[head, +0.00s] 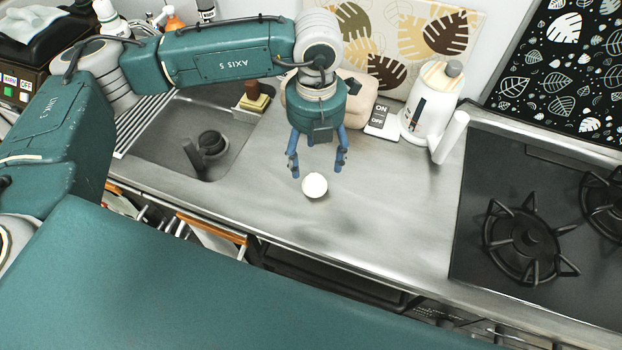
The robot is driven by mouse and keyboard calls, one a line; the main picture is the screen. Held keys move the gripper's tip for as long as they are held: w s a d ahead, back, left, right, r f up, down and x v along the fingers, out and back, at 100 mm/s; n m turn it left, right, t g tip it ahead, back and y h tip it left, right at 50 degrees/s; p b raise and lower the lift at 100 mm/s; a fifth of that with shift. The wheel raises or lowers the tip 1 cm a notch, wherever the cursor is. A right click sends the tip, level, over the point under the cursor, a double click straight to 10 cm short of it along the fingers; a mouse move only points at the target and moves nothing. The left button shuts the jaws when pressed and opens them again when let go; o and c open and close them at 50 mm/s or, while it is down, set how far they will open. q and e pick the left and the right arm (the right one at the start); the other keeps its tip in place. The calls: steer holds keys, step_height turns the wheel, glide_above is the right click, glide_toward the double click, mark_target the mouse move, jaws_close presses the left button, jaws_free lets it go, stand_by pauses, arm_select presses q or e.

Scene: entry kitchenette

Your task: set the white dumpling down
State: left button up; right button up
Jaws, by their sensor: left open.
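The white dumpling (314,185) is a small round white ball on the grey metal countertop (390,205), right of the sink. My left gripper (317,171) is just above and behind it in the head view, with its two blue fingers spread apart. The fingertips are to either side of the dumpling's upper edge, and no finger visibly presses on it. Whether a fingertip touches the counter cannot be told. My right gripper is not in view.
The sink (165,140) with a dark cup-shaped item (211,143) lies to the left. A black gas stove (527,240) is at the right. The counter between dumpling and stove is clear.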

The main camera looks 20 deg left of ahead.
mark_target(315, 178)
arm_select(q)
step_height(315, 178, down, 3)
steer(key=shift+r+p, duration=0.1)
steer(key=shift+p, duration=0.2)
steer(key=shift+s+f, duration=0.15)
steer(key=shift+f, duration=0.15)
steer(key=f+p, duration=0.1)
steer(key=s+f+p, duration=0.1)
steer(key=f, duration=0.1)
steer(key=shift+d+f, duration=0.2)
steer(key=shift+f, duration=0.05)
steer(key=shift+w+f, duration=0.1)
steer(key=shift+f, duration=0.5)
steer(key=c, duration=1.4)
steer(key=shift+r, duration=0.1)
